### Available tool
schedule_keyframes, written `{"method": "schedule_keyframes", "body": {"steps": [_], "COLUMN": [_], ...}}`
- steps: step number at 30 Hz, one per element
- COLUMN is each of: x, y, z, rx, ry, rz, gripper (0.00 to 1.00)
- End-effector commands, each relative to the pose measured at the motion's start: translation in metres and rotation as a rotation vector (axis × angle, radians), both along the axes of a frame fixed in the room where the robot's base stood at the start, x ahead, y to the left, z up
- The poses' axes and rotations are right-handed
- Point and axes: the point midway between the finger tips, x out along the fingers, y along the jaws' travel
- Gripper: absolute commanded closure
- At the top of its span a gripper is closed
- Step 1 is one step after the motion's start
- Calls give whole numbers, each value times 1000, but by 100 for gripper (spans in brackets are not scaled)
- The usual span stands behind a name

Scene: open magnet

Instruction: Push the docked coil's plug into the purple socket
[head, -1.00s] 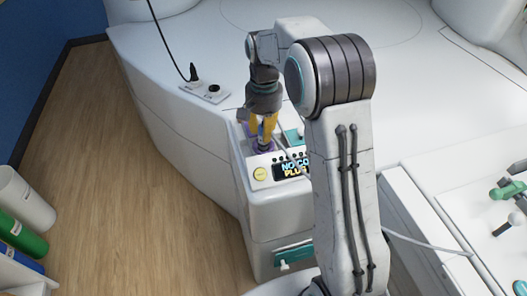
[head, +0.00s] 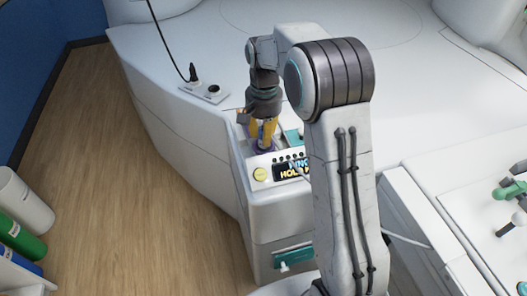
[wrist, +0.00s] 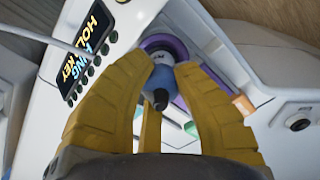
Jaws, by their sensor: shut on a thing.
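My gripper (head: 263,141) points down at the console, its yellow fingers closed around the blue plug (wrist: 161,77). The plug has a dark end facing the wrist camera. The purple socket (wrist: 164,43) shows as a ring just behind the plug in the wrist view, and a little purple shows at the fingertips in the head view. The plug is lined up with the socket and looks to be at or in it; the fingers hide how deep it sits. The coil cannot be made out clearly.
The console's display (wrist: 88,40) shows partly cut-off text, including "KEY", with a row of dark buttons beside it. A small panel (head: 204,91) with a black cable stands behind. Wooden floor (head: 130,190) is clear at left.

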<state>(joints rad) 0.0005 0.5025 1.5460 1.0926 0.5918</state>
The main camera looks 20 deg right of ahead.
Motion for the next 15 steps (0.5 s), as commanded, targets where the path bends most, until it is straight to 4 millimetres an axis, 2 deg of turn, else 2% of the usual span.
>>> {"method": "schedule_keyframes", "body": {"steps": [5, 6, 13, 15], "x": [0, 0, 0, 0], "y": [0, 0, 0, 0], "z": [0, 0, 0, 0], "rx": [0, 0, 0, 0], "ry": [0, 0, 0, 0], "rz": [0, 0, 0, 0], "gripper": [100, 72, 52, 52]}}
